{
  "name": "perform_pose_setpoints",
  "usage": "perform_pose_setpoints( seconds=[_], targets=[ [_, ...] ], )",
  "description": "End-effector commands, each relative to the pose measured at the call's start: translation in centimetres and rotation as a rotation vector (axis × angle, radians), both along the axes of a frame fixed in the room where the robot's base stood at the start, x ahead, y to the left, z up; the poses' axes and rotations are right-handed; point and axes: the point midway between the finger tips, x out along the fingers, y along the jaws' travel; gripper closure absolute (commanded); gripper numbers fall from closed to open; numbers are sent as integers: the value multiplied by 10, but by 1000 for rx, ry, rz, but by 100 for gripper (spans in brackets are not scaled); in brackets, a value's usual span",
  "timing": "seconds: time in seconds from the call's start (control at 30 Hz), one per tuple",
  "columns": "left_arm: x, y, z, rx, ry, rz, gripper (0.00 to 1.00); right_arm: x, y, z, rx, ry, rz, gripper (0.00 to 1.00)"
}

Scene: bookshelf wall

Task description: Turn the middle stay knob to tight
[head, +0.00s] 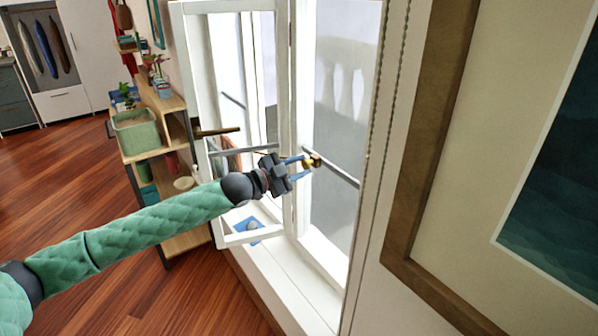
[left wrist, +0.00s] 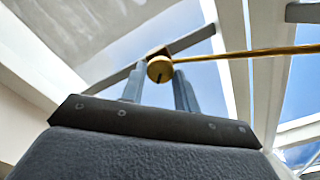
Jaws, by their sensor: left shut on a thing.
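The stay knob (head: 313,161) is a small brass-coloured knob at the white window (head: 290,120). In the left wrist view the knob (left wrist: 160,69) shows as a round gold piece with a dark slot, and a thin brass rod (left wrist: 245,54) runs from it to the right. My left gripper (head: 305,162) reaches in from the left and its blue-grey fingers are shut on the knob. In the left wrist view the fingers (left wrist: 160,80) stand on either side of it. My right gripper is not in view.
An open white sash (head: 222,238) stands left of my gripper. A dark bar (head: 340,174) crosses the pane behind the knob. A wooden shelf (head: 160,150) with a green planter (head: 135,130) stands at left, and a framed picture (head: 440,150) at right. The floor (head: 70,185) shows clear.

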Motion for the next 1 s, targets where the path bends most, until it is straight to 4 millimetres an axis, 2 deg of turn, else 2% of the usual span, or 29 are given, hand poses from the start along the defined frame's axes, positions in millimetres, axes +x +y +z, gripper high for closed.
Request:
perform_pose_setpoints(
  seconds=[0.13, 0.37, 0.7, 1.0],
  targets=[
    [0, 0, -1, 82, -112, 1, 92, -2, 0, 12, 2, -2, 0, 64],
    [-1, 0, -1, 210, -288, -1, 92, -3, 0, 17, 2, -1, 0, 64],
    [-1, -1, -2, 380, -521, -1, 92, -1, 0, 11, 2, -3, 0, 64],
    [-1, -1, -3, 473, -650, -1, 92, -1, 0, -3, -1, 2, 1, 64]
  ],
)
